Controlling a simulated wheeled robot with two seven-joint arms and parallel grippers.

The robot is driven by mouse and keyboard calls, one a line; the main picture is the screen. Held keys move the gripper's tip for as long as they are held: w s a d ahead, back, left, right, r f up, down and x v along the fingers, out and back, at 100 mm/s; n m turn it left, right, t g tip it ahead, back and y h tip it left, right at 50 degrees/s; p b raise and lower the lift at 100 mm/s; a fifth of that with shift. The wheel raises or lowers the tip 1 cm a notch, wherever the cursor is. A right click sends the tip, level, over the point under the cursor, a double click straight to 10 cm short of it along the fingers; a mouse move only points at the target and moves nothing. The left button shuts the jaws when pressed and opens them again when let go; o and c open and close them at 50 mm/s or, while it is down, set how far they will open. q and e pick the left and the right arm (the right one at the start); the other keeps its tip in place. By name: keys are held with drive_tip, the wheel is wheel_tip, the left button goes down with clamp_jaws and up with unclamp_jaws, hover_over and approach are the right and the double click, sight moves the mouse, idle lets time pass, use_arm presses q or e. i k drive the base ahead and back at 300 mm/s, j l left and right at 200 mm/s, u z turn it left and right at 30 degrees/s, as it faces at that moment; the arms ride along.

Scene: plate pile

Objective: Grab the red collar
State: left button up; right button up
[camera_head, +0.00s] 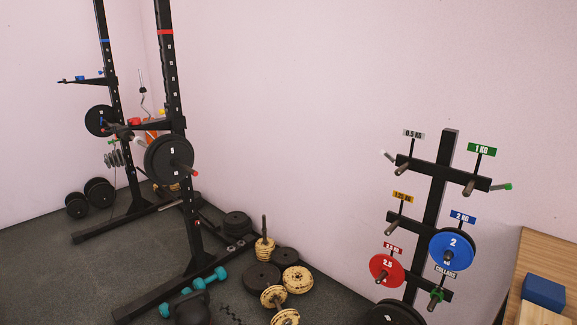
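A small red piece (195,173), which looks like a collar, sits at the near end of a bar on the black rack, just outside a black plate marked 5 (160,160). Green clips hang on the peg under the "COLLARS" sign (446,272) of the plate tree; one green clip (437,297) shows there. Neither of my grippers is in view.
The black rack (192,225) stands at left with feet along the floor. Teal dumbbells (205,279), black plates (262,276) and yellow plates (297,279) crowd the floor. The plate tree (437,205) and a wooden surface (545,258) with a blue block (544,291) stand right.

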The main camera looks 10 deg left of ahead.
sight(135, 121)
drive_tip(key=i+j+z, duration=0.1)
drive_tip(key=j+z, duration=0.25)
drive_tip(key=j, duration=1.1)
drive_tip(key=j+z, duration=0.4)
drive_tip(key=j, duration=1.05)
drive_tip(key=k, duration=0.05)
